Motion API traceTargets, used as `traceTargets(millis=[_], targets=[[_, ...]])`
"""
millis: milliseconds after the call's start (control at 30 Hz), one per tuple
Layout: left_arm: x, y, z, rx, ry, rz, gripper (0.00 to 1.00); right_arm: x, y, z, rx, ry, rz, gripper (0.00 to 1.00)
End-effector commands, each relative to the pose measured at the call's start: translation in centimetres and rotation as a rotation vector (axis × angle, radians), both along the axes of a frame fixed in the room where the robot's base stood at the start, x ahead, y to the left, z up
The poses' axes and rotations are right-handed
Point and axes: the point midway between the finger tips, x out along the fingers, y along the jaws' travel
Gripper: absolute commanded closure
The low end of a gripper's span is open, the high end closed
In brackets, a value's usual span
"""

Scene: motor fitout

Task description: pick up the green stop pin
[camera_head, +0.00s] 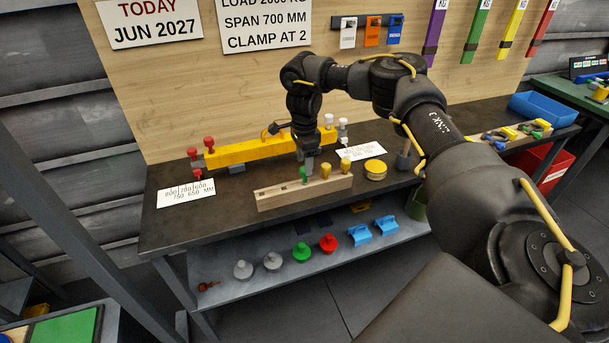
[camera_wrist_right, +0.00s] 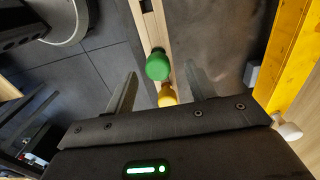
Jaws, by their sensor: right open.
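The green stop pin (camera_head: 304,175) stands upright in a long wooden block (camera_head: 285,194) on the dark workbench. In the right wrist view its round green head (camera_wrist_right: 158,64) shows near the middle, just beyond the fingertips. My right gripper (camera_head: 308,166) reaches down from above, directly over the block and close to the green pin. In the right wrist view its two fingers (camera_wrist_right: 160,84) are spread apart, with nothing gripped between them. A yellow pin (camera_wrist_right: 167,95) shows between the fingers, nearer the palm. My left gripper is out of view.
Yellow pins (camera_head: 326,169) stand in the block right of the green one. A yellow beam (camera_head: 240,152) with red and white knobs lies behind. A yellow round part (camera_head: 376,168) sits to the right. A lower shelf (camera_head: 262,282) holds several coloured parts.

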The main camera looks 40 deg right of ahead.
Motion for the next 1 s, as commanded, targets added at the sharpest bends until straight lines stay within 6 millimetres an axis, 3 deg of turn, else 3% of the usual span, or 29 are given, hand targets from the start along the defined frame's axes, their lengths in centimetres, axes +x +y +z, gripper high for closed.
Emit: traceTargets(millis=[167, 333, 500, 767, 1000], targets=[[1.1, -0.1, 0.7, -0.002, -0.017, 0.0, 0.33, -0.1, -0.1, -0.5, 0.0, 0.001, -0.001, 0.45], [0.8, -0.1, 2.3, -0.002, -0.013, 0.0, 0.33, -0.3, -0.1, -3.0, -0.002, 0.004, -0.002, 0.45], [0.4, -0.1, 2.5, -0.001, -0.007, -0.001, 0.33, -0.2, -0.1, -4.9, -0.001, 0.0, -0.002, 0.45], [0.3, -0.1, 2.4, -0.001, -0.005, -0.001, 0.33, -0.2, -0.1, -5.2, 0.0, -0.001, -0.002, 0.45], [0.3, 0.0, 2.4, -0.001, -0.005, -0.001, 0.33, -0.2, -0.1, -5.2, 0.0, -0.001, -0.002, 0.77]])
